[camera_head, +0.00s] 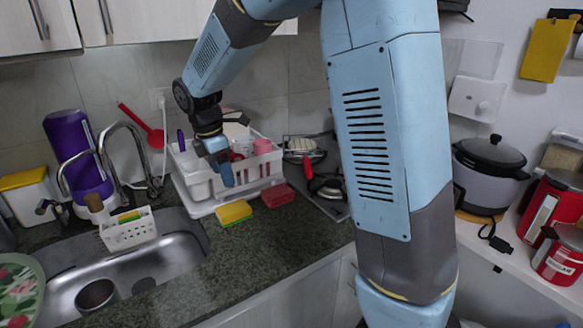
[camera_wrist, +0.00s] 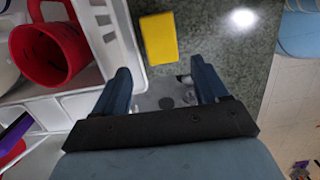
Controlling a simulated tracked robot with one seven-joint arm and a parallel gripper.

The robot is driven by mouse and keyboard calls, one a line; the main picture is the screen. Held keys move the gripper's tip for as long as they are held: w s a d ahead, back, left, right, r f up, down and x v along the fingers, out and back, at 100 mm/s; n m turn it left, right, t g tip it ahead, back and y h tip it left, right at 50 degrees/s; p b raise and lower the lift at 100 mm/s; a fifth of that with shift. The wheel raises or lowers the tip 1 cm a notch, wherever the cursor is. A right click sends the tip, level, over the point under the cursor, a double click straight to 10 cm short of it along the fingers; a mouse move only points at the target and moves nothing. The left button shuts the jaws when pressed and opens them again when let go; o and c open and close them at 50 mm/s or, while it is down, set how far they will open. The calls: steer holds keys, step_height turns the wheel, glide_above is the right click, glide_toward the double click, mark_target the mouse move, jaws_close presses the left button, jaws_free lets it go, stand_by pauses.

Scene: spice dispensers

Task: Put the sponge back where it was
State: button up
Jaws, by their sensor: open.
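A yellow sponge (camera_head: 234,213) lies on the dark green stone counter, in front of the white dish rack. It also shows in the wrist view (camera_wrist: 158,38), lying flat just beyond the fingertips. My gripper (camera_head: 225,176) is open and empty, above the front edge of the rack and up and left of the sponge in the head view. Both fingers show apart in the wrist view (camera_wrist: 160,68). A white slotted caddy (camera_head: 128,234) at the sink holds a brush and something yellow and green.
The dish rack (camera_head: 205,187) holds cups, including a red mug (camera_wrist: 45,50). A red block (camera_head: 277,195) lies right of the sponge. The steel sink (camera_head: 130,268) and tap are left. The stove is right. The counter (camera_head: 265,238) in front of the sponge is clear.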

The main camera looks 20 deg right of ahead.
steer(key=s+d+r+m+t+y, duration=0.2)
steer(key=s+d+r+m, duration=0.85)
steer(key=d, duration=0.25)
steer(key=s+d+m+t, duration=0.1)
steer(key=s+d+m, duration=0.2)
steer(key=s+m, duration=0.2)
steer(key=s+d+m+t, duration=0.2)
steer(key=s+d+m, duration=0.2)
steer(key=s, duration=0.5)
steer(key=shift+s+r+m, duration=0.3)
steer(key=shift+r+m, duration=0.05)
steer(key=shift+m, duration=0.5)
